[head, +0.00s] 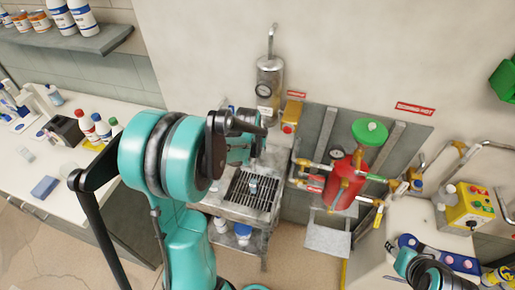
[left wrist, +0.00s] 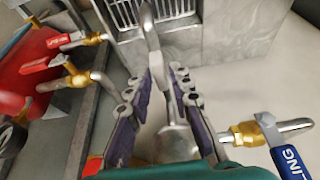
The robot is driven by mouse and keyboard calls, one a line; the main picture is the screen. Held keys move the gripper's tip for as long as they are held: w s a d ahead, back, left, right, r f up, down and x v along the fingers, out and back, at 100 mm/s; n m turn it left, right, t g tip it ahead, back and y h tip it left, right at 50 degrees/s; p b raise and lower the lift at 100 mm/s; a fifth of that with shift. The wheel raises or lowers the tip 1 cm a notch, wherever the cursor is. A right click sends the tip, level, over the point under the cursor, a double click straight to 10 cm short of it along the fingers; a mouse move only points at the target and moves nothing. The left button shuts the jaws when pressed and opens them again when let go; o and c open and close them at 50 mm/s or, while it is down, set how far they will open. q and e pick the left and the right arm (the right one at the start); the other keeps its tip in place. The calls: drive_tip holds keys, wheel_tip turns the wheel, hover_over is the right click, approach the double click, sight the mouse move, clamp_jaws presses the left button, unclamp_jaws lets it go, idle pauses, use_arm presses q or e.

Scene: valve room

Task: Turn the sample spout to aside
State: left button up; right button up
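The sample spout (left wrist: 154,52) is a bent grey metal tube in the left wrist view. It runs from a wider grey body at the bottom up toward a grate. My left gripper (left wrist: 162,78) has its purple-padded fingers on both sides of the tube, and the tube fills the narrow gap at the tips. A blue valve lever marked "LING" (left wrist: 290,160) sits on a brass fitting to the right. In the head view my teal left arm hides the left fingers and the spout.
A steel cylinder with a gauge (head: 268,82) hangs on the wall above a grated sink (head: 238,198). A red tank (head: 345,184) with several valves stands right of it. A yellow button box (head: 472,208) is at the right. A bottle shelf (head: 75,42) is upper left.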

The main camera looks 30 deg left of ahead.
use_arm(q)
clamp_jaws()
drive_tip(key=shift+d, duration=0.1)
drive_tip(key=w+d+n+g+y+b, duration=0.1)
drive_tip(key=w+d+n+y+b, duration=0.1)
drive_tip(key=w+d+n, duration=0.2)
drive_tip(key=shift+w+d+n+g+y, duration=0.3)
drive_tip(key=shift+d+n, duration=0.8)
drive_tip(key=shift+n, duration=1.2)
drive_tip(key=shift+s, duration=0.1)
drive_tip(key=o, duration=0.6)
unclamp_jaws()
drive_tip(key=shift+c, duration=0.2)
